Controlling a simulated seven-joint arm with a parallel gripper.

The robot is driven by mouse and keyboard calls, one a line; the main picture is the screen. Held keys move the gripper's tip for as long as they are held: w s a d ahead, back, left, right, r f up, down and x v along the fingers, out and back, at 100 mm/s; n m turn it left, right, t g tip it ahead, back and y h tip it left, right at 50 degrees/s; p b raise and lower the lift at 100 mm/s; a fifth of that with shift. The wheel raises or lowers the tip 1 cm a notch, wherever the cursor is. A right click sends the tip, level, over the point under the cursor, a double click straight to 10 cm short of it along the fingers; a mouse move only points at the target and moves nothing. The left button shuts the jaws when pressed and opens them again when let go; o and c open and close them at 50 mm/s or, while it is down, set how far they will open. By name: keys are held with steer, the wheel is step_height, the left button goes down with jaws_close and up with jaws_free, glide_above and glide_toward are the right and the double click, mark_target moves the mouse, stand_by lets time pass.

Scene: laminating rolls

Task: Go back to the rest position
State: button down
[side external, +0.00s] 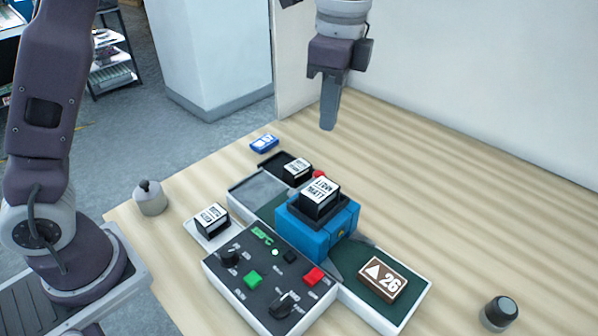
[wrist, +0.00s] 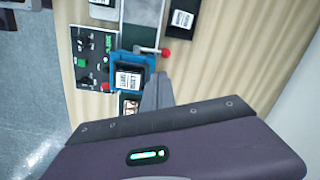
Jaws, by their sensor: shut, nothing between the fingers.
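My gripper (side external: 328,127) hangs above the table behind the blue laminating unit, fingers pointing down, shut and empty. Its fingers (wrist: 158,78) also show in the wrist view. The blue unit (side external: 328,240) stands in the middle of the station with a black, white-labelled block (side external: 320,198) on top. The same block (wrist: 130,77) shows in the wrist view. My gripper is apart from everything on the table.
A control panel (side external: 262,298) with knobs and buttons sits in front. A brown block marked 26 (side external: 382,280) lies on the green right-hand bed. Black labelled blocks (side external: 212,218) (side external: 297,170), a blue box (side external: 264,143), a grey knobbed piece (side external: 150,198) and a dark cylinder (side external: 499,313) stand around.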

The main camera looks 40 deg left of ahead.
steer(key=s+a+r+n+t, duration=0.2)
steer(key=s+a+r+n, duration=0.35)
steer(key=s, duration=0.25)
steer(key=s+a+f+n+t, duration=0.1)
steer(key=s+n, duration=0.3)
steer(key=s, duration=0.4)
steer(key=s+a+f+n+t, duration=0.2)
steer(key=s+a+f+n, duration=0.2)
steer(key=s, duration=0.4)
steer(key=shift+s+h, duration=0.25)
steer(key=shift+h, duration=0.15)
